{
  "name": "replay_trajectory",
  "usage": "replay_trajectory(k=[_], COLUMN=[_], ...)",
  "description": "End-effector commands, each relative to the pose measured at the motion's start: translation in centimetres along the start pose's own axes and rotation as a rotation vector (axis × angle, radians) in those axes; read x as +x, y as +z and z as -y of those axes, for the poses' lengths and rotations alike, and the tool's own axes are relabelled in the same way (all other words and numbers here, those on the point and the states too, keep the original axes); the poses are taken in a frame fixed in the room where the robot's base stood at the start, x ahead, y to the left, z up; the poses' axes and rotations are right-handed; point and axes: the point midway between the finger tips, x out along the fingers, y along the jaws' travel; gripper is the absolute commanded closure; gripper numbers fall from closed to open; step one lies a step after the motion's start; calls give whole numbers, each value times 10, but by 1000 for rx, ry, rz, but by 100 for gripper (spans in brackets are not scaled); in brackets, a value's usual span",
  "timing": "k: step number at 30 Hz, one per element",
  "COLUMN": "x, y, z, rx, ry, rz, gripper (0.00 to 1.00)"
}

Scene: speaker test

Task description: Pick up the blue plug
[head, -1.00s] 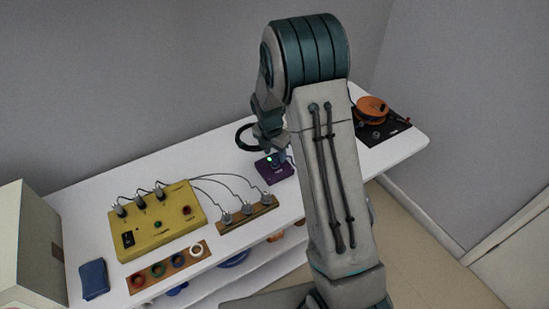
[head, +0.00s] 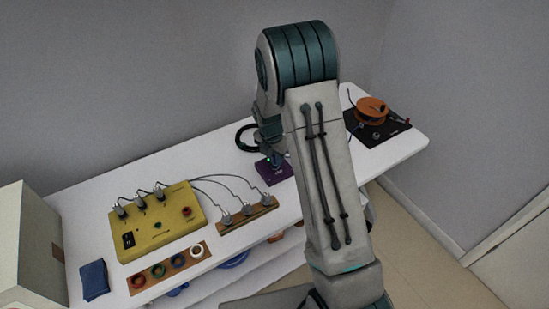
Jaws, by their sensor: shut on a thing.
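My gripper (head: 271,150) is small in the head view and partly hidden by my own arm. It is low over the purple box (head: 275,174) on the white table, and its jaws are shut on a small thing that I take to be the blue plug. The plug's colour and shape cannot be made out between the jaws. I cannot tell whether it still touches the box. A small green light shows by the jaws.
A yellow panel (head: 165,234) with several grey plugs and cables stands left of the purple box. A wooden socket strip (head: 250,216) and a strip of coloured rings (head: 154,276) lie in front. An orange reel (head: 371,110) sits on a black board (head: 394,130) at right.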

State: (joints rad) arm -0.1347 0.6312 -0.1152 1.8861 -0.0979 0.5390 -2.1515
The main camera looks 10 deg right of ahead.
Motion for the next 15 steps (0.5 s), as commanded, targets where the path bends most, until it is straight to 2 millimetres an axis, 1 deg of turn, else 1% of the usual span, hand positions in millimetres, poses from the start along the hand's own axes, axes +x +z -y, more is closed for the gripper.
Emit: replay_trajectory(k=[5, 8, 10, 11, 15], x=[-13, -28, -43, -44, -60], y=[3, 6, 8, 14, 37], z=[-1, -1, -1, 7, 35], rx=[2, 2, 3, 9, 10], ry=[6, 7, 8, 4, 4], rz=[3, 5, 5, 3, 4], gripper=[100, 100, 100, 100, 100])
